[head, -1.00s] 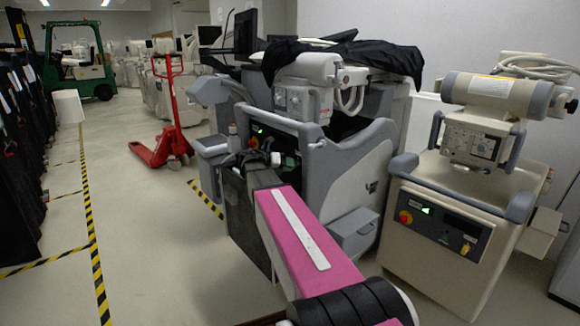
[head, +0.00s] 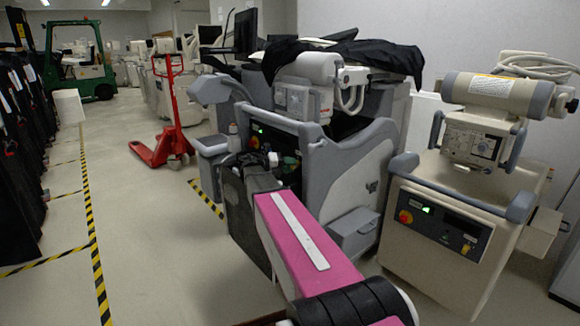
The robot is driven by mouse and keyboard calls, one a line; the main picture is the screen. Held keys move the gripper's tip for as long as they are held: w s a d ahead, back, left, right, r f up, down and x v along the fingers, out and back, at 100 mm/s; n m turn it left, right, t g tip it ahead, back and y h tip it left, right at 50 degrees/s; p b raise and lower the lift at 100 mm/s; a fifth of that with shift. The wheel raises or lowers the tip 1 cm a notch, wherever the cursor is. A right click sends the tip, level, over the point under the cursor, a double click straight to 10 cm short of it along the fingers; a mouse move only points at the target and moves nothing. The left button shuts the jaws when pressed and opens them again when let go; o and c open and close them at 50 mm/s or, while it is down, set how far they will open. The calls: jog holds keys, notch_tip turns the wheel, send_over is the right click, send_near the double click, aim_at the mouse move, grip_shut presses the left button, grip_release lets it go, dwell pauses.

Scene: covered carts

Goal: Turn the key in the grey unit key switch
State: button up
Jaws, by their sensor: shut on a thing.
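The grey unit (head: 350,180) stands in the middle, with a dark front panel that has small green and orange-red spots near its upper left. My pink arm reaches forward to this panel. My gripper (head: 250,160), small and dark at the arm's far end, is at the panel, shut on the key. The key and its switch are too small and too covered by my wrist to make out. The key's angle cannot be told.
A beige unit (head: 440,245) with a red knob (head: 405,217) and a yellow key-like part (head: 466,249) stands close on the right. A red pallet jack (head: 165,140) stands behind left. The floor left of my arm is clear.

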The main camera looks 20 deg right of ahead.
jog(key=shift+n, duration=0.5)
jog(key=shift+f+n+g+h, duration=0.15)
jog(key=shift+n+g+h, duration=0.15)
jog(key=shift+n+h, duration=0.65)
jog(key=o, duration=1)
jog(key=shift+n+y, duration=0.25)
